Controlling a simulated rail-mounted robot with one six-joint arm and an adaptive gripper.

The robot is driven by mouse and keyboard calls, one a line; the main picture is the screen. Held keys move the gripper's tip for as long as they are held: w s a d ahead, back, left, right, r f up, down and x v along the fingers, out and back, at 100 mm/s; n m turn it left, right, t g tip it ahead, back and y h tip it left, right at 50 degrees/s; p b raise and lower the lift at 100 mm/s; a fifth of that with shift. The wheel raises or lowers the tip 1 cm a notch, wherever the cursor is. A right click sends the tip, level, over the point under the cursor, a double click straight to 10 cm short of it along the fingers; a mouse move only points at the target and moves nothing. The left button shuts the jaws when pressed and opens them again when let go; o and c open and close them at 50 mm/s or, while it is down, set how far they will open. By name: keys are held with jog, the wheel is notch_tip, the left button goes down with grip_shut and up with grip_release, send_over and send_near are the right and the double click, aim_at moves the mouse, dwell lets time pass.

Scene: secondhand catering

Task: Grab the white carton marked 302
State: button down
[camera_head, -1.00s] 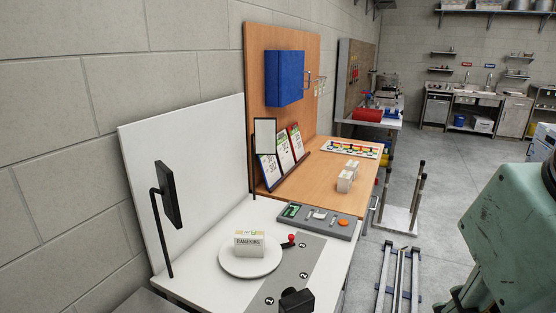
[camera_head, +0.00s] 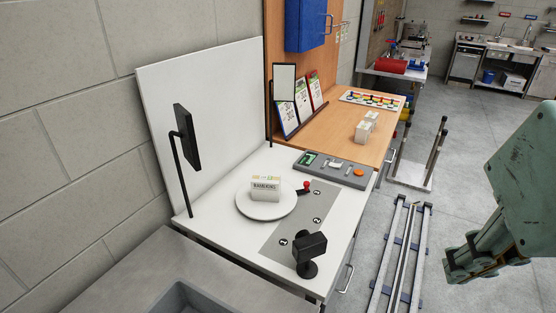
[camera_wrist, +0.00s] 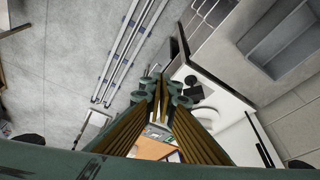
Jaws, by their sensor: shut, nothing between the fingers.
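Two small white cartons (camera_head: 367,128) stand close together on the wooden table top, back right. Their markings are too small to read, so I cannot tell which is 302. Another white box (camera_head: 265,188), lettered "RAMEKINS", sits on a round white turntable (camera_head: 266,213) on the white bench. In the wrist view my gripper (camera_wrist: 158,82) is shut and empty, its fingers together, high above the floor and bench and apart from every carton. My green arm shows at the right of the head view.
A black device on a stand (camera_head: 310,250) is at the bench's front, a black screen (camera_head: 187,137) at its left. A grey control panel (camera_head: 335,170) lies between turntable and wooden table. Floor rails (camera_head: 402,255) run right of the bench. A red bin (camera_head: 391,66) stands farther back.

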jog(key=c, duration=3.4)
grip_release()
jog(key=shift+c, duration=0.2)
jog(key=o, duration=1.6)
jog(key=shift+o, duration=0.2)
jog(key=shift+w, duration=0.1)
